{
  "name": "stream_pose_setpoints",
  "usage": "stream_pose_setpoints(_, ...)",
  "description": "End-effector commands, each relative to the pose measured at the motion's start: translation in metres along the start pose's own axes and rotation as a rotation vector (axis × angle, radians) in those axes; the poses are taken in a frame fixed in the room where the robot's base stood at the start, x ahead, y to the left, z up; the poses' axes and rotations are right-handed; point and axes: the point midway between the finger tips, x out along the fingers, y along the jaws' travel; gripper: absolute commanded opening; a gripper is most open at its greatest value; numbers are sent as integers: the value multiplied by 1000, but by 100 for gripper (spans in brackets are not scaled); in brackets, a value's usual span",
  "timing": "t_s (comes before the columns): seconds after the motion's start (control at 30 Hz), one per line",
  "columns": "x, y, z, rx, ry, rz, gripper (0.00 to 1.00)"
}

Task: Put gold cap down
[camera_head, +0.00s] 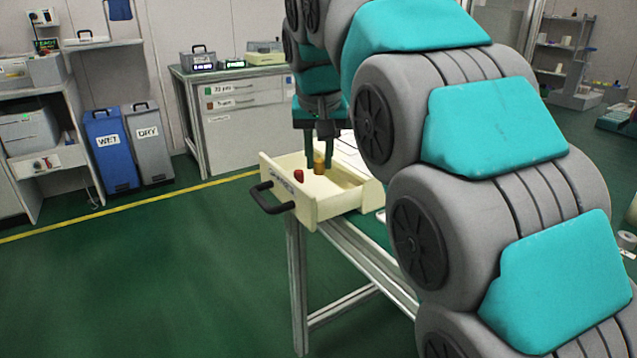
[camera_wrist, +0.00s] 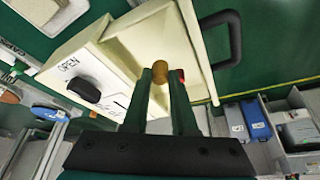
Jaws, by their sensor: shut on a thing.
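My gripper (camera_head: 318,162) points down into the open cream drawer (camera_head: 333,207) and is shut on the gold cap (camera_head: 319,168). In the wrist view the gold cap (camera_wrist: 160,70) sits between my two fingertips (camera_wrist: 161,78). The cap is inside the drawer walls; I cannot tell whether its underside touches the drawer floor. A small red cap (camera_head: 299,175) lies in the drawer, to the left of my gripper. In the wrist view the red cap (camera_wrist: 181,76) is partly hidden behind my right finger.
The drawer has a black handle (camera_head: 270,198) at its front and stands out from a metal-framed bench (camera_head: 345,243). In the wrist view a black knob (camera_wrist: 84,90) by an OPEN label sits beside the drawer. Blue and grey bins (camera_head: 110,150) stand far left. The green floor is clear.

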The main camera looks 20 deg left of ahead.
Motion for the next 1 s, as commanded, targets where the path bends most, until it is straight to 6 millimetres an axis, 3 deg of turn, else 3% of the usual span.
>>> stream_pose_setpoints(0.37,18,0,8,1,0,0,0)
stream_pose_setpoints(0.7,48,0,20,-1,0,1,0)
stream_pose_setpoints(1.0,50,0,21,0,2,0,0)
